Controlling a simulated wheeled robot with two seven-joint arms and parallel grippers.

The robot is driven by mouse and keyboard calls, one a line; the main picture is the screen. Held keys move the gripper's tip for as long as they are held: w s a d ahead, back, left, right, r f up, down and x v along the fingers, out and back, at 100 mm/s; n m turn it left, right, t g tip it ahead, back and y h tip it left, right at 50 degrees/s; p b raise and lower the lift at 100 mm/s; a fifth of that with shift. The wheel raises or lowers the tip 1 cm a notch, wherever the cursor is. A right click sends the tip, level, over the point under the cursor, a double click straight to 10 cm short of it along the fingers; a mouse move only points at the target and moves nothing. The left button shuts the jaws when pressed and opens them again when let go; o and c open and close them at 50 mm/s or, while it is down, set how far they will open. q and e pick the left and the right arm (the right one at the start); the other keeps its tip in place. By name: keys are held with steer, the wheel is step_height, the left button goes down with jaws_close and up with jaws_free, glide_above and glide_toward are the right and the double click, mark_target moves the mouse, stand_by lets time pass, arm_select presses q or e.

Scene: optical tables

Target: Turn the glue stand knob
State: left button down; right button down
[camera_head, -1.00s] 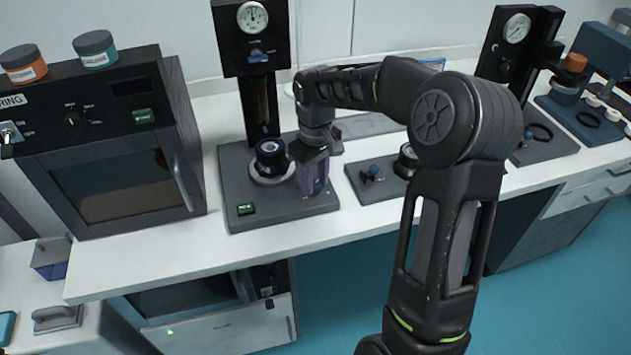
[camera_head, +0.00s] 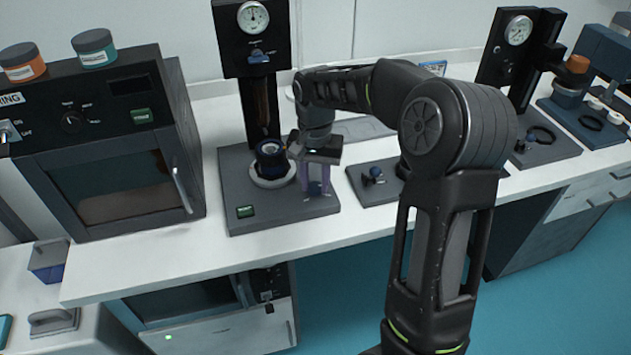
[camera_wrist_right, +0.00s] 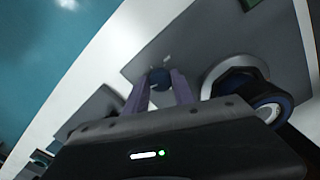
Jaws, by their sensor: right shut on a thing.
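The glue stand (camera_head: 232,190) is a dark station with a grey base, a tall black column and a round gauge (camera_head: 253,17) on top. A dark round cup with a blue band (camera_head: 270,157) sits in a white ring on the base, left of the gripper. My left gripper is not in view.
A black oven (camera_head: 110,190) with two jars on top stands at the left. Another gauge station (camera_head: 517,29) stands further right. The white bench front edge is clear.

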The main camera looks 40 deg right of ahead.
mark_target(315, 186)
steer(key=shift+m, duration=1.2)
steer(key=c, duration=1.1)
jaws_free()
steer(key=shift+o, duration=0.2)
step_height(315, 186, up, 8)
steer(key=shift+f, duration=0.1)
